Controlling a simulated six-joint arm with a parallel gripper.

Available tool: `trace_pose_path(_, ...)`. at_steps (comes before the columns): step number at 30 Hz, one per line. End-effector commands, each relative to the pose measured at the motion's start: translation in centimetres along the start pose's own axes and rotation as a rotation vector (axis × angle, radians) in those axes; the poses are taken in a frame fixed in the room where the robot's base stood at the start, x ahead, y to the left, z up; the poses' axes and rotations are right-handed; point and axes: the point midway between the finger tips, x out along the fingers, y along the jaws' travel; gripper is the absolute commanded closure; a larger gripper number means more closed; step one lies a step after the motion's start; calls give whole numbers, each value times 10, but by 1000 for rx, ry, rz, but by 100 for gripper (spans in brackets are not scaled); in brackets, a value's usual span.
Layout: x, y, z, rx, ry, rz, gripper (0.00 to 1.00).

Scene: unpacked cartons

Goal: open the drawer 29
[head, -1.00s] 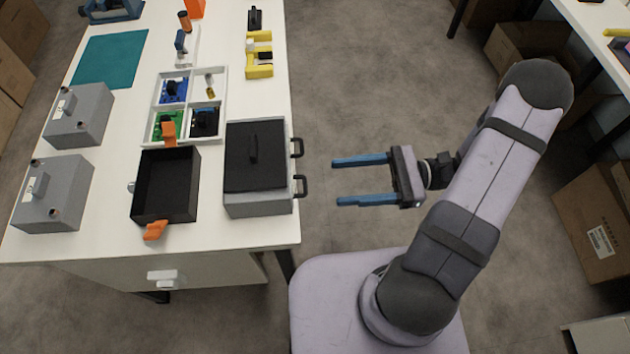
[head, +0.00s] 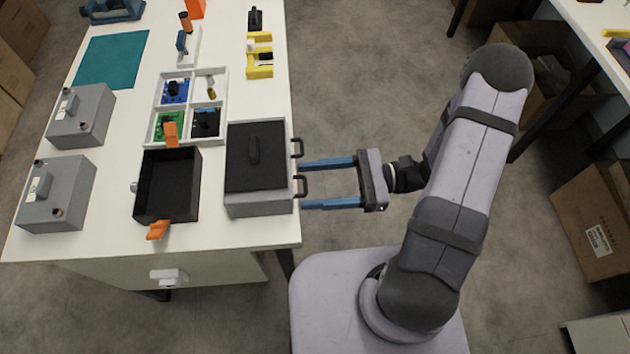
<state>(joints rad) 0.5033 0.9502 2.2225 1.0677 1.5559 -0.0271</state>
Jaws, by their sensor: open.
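No number 29 can be read. A grey box (head: 260,208) with a black lid (head: 255,157) stands at the table's right edge. Two dark handles, an upper one (head: 298,148) and a lower one (head: 301,187), stick out of its right side. A table drawer front (head: 215,270) with a white handle (head: 168,277) shows below the front edge. My gripper (head: 301,184) is open and empty, its blue fingers pointing left at the grey box. In the picture the fingertips lie on either side of the lower handle; I cannot tell whether they touch.
A black open tray (head: 148,185) with orange handles sits left of the grey box. Behind it is a white divided tray (head: 190,76) with small parts. Two grey boxes (head: 84,120) (head: 58,200) stand at the left.

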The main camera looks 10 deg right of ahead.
Motion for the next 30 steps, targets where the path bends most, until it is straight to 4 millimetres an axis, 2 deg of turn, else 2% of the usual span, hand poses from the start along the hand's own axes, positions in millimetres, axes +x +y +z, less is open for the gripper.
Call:
trace_pose_path(1, 0, 0, 0, 0, 0, 0, 40)
trace_pose_path(2, 0, 0, 0, 0, 0, 0, 45)
trace_pose_path(6, 0, 0, 0, 0, 0, 0, 78)
trace_pose_path(9, 0, 0, 0, 0, 0, 0, 98)
trace_pose_path(14, -9, -1, 1, -2, 0, -3, 98)
trace_pose_path(24, -70, -1, 1, -4, 0, -4, 98)
trace_pose_path(30, -76, -1, 0, -1, 0, -1, 98)
